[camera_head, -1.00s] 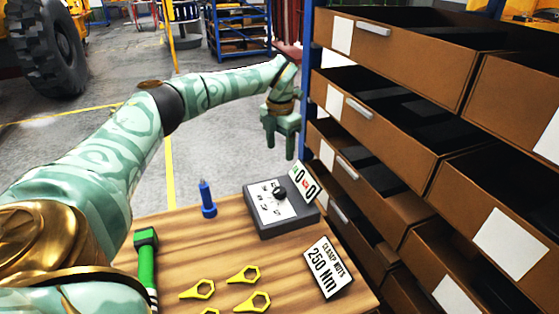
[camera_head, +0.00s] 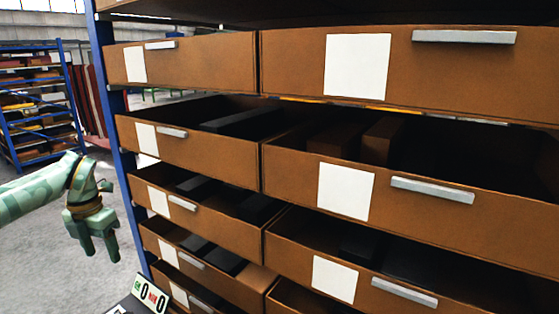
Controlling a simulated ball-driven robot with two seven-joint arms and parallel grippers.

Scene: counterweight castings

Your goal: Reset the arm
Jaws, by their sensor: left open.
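My left gripper (camera_head: 97,244) shows at the left of the head view, at the end of my pale green patterned arm (camera_head: 35,192). Its fingers point down, apart, with nothing between them. It hangs in the air to the left of the drawer rack's blue post (camera_head: 122,165). My right gripper is not in view.
A rack of brown open-topped drawers (camera_head: 413,225) with white labels and grey handles fills the middle and right. Dark blocks lie in several drawers. A small counter sign (camera_head: 150,294) shows at the bottom. A blue shelf (camera_head: 40,115) stands behind, left. Grey floor is clear at left.

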